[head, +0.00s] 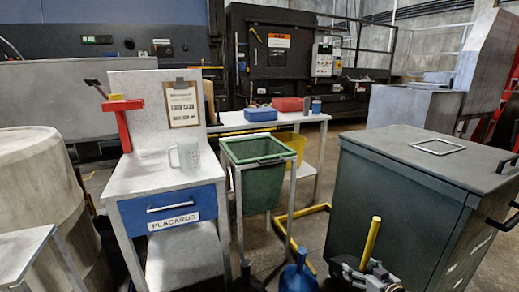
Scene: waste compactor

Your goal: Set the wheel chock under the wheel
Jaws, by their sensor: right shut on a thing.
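My right gripper (367,275) is at the bottom edge, in front of the large dark green bin. It is shut on a yellow bar (371,243) that stands up from it, leaning slightly. Whether this bar is part of the wheel chock cannot be told; its lower end is hidden by the gripper and the frame edge. No wheel shows; the base of the large green bin (400,205) is cut off below. My left gripper is not in view.
A placard stand (130,182) with a blue drawer (172,208) is at left, beside a drum (40,195). A small green bin (255,185) hangs in a frame at centre. A blue object (298,272) stands at the bottom. Yellow floor rails (302,211) lie behind.

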